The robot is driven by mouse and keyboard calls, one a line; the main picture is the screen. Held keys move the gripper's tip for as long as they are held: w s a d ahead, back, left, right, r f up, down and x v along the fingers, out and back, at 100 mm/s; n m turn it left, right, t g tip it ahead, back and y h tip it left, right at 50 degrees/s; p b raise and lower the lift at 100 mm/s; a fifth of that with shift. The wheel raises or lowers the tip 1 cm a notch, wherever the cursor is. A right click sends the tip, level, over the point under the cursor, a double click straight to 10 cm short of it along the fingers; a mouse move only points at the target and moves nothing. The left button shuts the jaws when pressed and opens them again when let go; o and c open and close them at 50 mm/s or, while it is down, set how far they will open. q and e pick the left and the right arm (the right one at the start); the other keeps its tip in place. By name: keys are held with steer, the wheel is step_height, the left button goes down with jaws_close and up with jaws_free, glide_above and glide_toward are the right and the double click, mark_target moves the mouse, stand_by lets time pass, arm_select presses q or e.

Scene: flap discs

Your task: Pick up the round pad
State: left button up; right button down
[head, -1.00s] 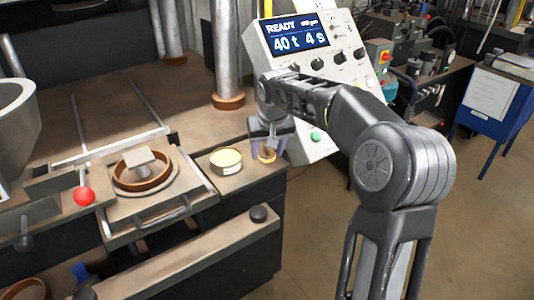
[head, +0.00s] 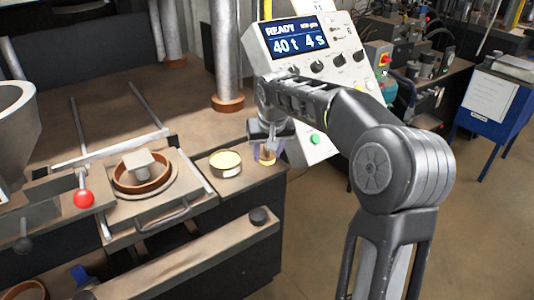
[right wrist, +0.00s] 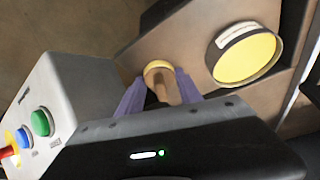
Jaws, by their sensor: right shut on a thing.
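The round pad (head: 268,157) has a yellowish rim and a tan, wood-coloured handle. It is at the right end of the bench, beside the tin. My right gripper (head: 267,150) points down over it, with its purplish fingers shut on the handle. In the right wrist view the pad (right wrist: 158,66) shows between the fingertips (right wrist: 160,88), its lower part partly hidden by its handle. I cannot tell whether it touches the bench. My left gripper is not in view.
An open tin of yellow stuff (head: 226,163) stands just left of the pad. A control box (head: 318,65) with buttons stands close behind and right of my gripper. A press plate with a brown ring (head: 142,186) and a red-knobbed lever (head: 84,198) are further left.

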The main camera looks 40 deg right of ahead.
steer(key=shift+r, duration=0.75)
step_height(320, 180, up, 2)
steer(key=shift+r+b, duration=0.1)
steer(key=shift+b, duration=0.3)
arm_select(q)
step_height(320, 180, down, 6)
steer(key=b, duration=0.6)
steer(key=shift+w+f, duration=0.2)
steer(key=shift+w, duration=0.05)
arm_select(e)
steer(key=s+a, duration=0.3)
steer(key=s, duration=0.5)
steer(key=s+a, duration=0.4)
steer(key=s, duration=0.4)
steer(key=shift+s+a, duration=0.15)
steer(key=shift+s, duration=0.1)
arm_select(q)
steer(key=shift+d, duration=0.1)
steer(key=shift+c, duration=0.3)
